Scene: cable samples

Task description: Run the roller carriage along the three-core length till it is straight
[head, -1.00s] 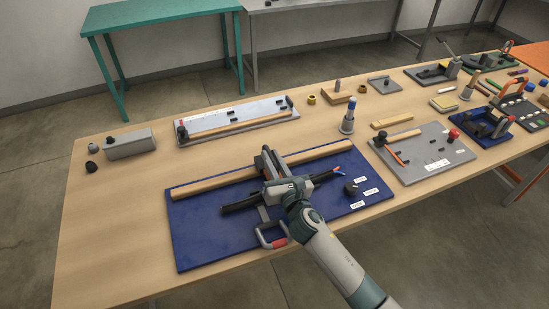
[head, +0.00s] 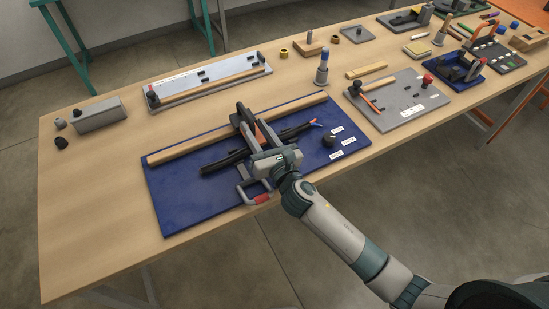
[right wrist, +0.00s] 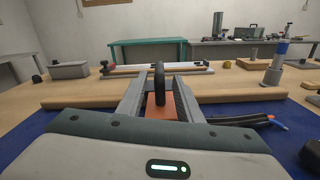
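A blue board (head: 200,208) carries a long wooden rail (head: 185,146) at its back and a black cable length (head: 224,162) in front. Coloured cores (head: 316,123) show at the cable's right end. My right gripper (head: 255,122) reaches over the cable's middle. In the right wrist view its fingers (right wrist: 160,97) stand apart, either side of an upright black rounded part (right wrist: 160,84) and an orange block (right wrist: 158,110), seemingly the roller carriage. Gaps show beside the black part. The gripper hides the cable's middle and most of the carriage. My left gripper is out of view.
A red-handled grey frame (head: 258,199) sits at the board's front edge. A black knob (head: 328,141) stands near white labels on the right. A blue-topped post (head: 322,68) stands behind the board, and a grey board (head: 398,100) lies to its right.

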